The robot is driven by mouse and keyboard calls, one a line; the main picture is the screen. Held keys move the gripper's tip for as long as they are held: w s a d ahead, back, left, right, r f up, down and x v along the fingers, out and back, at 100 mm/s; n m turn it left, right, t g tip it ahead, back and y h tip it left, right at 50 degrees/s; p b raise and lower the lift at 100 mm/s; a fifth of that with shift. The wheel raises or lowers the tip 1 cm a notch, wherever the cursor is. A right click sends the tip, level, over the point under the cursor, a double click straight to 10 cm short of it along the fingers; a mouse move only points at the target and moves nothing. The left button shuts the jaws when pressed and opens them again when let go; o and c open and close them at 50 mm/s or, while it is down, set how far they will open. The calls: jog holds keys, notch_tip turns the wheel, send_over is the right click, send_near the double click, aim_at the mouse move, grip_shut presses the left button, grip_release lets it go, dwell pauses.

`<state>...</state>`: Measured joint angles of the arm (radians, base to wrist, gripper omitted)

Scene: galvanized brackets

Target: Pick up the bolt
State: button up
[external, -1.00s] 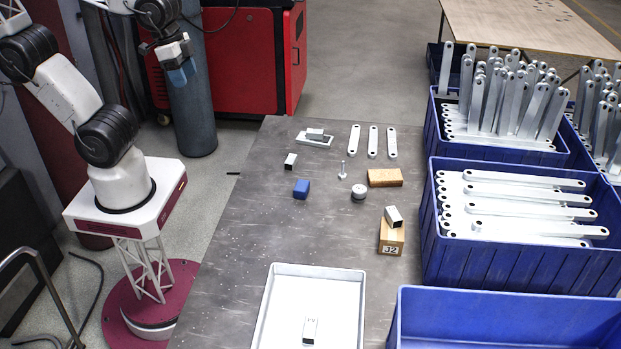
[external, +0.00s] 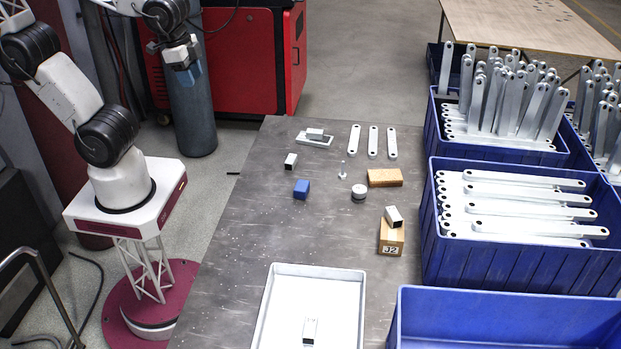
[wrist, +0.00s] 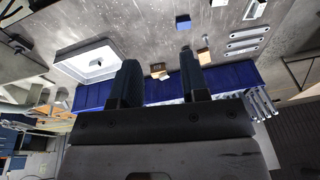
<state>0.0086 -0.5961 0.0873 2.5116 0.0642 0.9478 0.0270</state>
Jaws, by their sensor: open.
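The bolt (external: 342,170) is a small silver piece standing upright on the grey metal table, left of a round silver part (external: 359,191) and below the row of flat brackets. My gripper (external: 188,76) hangs high at the upper left, beyond the table's left edge and well away from the bolt. In the wrist view my gripper (wrist: 158,80) shows two dark fingers spread apart with nothing between them.
On the table (external: 240,240) are a blue block (external: 301,189), a wooden block (external: 385,177), a numbered block (external: 391,241) with a metal tube on it, and three flat brackets (external: 373,142). A white tray (external: 275,300) lies in front. Blue crates (external: 500,262) line the right.

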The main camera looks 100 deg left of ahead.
jog(key=w+a+f+m+g+y, duration=0.2)
jog(key=w+a+f+m+y, duration=0.45)
jog(key=w, duration=0.55)
jog(key=m+t+y, duration=0.3)
jog(key=m+y, duration=0.2)
jog(key=m, duration=0.6)
send_over(343, 170)
jog(key=s+d, duration=0.3)
jog(key=s, duration=0.5)
notch_tip(343, 170, down, 19)
jog(key=w+f+m+t, duration=0.1)
jog(key=f, duration=0.2)
jog(key=w+f+m+t, duration=0.1)
jog(key=w+f+m, duration=0.1)
jog(key=f, duration=0.2)
jog(key=w+d+f+m+t, duration=0.1)
jog(key=w+f+m, duration=0.1)
jog(key=f, duration=0.2)
jog(key=shift+w+d, duration=0.1)
jog(key=shift+w, duration=0.05)
jog(key=shift+x, duration=1.3)
jog(key=shift+x, duration=2.6)
